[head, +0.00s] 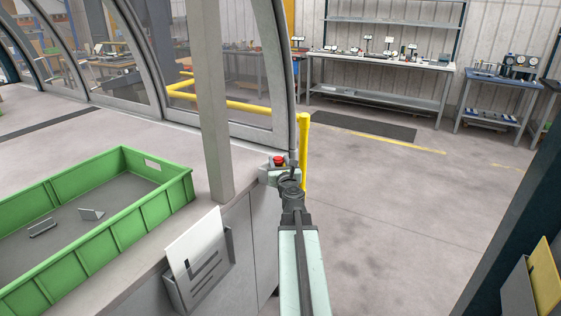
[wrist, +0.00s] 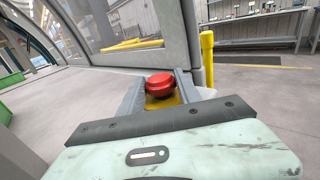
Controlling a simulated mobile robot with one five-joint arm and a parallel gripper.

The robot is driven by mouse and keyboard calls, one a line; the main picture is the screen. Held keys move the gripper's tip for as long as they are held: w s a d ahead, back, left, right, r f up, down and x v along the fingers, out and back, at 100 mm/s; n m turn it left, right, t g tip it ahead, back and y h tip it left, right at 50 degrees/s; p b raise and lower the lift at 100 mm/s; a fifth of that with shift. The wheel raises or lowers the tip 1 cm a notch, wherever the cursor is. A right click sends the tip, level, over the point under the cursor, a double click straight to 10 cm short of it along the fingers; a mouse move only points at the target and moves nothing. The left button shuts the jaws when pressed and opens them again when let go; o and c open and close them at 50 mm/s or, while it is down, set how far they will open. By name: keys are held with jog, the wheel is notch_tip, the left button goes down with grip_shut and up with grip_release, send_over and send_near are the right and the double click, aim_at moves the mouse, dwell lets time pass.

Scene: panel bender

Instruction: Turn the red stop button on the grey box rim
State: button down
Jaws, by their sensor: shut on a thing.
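The red stop button (wrist: 160,84) sits on a yellow base (wrist: 163,101) in the wrist view, between the two grey fingers of my gripper (wrist: 159,88). The fingers are closed on the button's sides. In the head view the red button (head: 279,160) shows small at the counter's right end, on a pale box (head: 266,174). My gripper (head: 281,168) reaches it there from the front. Most of the box and the button's lower part are hidden by my gripper and wrist.
A green crate (head: 118,232) with small metal parts stands on the counter at left. A grey post (head: 212,110) rises beside the button. A yellow rail post (head: 304,150) stands just behind it. A paper holder (head: 205,275) hangs on the counter front.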

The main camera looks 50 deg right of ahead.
jog(key=shift+w+a+m+g+h, duration=0.1)
jog(key=shift+a+m+g+h, duration=0.1)
jog(key=shift+m+g+h, duration=0.35)
jog(key=shift+h, duration=0.25)
